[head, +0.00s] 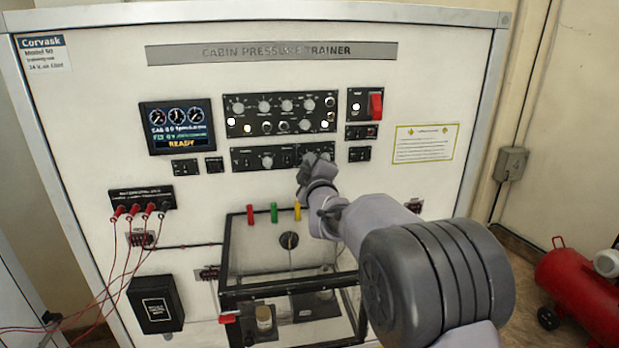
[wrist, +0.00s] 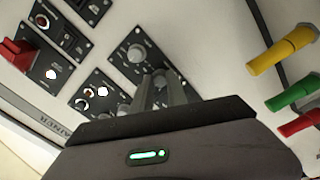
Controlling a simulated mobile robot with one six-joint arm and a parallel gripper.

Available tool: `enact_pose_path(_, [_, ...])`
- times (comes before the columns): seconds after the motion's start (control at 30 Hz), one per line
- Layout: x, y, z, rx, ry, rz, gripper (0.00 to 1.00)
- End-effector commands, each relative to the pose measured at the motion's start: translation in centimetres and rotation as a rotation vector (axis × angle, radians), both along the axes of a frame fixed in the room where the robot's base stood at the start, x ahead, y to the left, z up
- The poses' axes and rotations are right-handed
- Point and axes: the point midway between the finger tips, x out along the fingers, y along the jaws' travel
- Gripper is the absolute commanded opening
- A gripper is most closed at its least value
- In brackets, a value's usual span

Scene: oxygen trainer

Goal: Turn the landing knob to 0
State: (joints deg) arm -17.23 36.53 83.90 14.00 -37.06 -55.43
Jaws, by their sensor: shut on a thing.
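My gripper (head: 306,172) is at the right end of the lower black knob strip (head: 246,163) on the trainer front. Its fingers (wrist: 168,92) are shut on a small grey knob on that strip, which I take to be the landing knob. The fingers hide most of this knob in both views, so its pointer and setting cannot be read. Another grey knob (wrist: 137,53) stands free just beyond the fingers in the wrist view. The strip's lettering is too small to read.
Above is a larger panel (head: 280,113) with several knobs. A red guarded switch (head: 375,106) is to the upper right. Red, green (head: 274,213) and yellow (head: 297,210) levers project below my gripper, over a clear-sided box. A display (head: 177,127) reads READY.

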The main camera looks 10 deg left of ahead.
Motion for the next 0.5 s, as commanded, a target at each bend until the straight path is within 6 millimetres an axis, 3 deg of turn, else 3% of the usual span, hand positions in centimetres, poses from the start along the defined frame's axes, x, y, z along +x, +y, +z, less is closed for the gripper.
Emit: enact_pose_path(0.5, [0.03,-0.06,-0.23,-0.469,-0.137,-0.001,0.00])
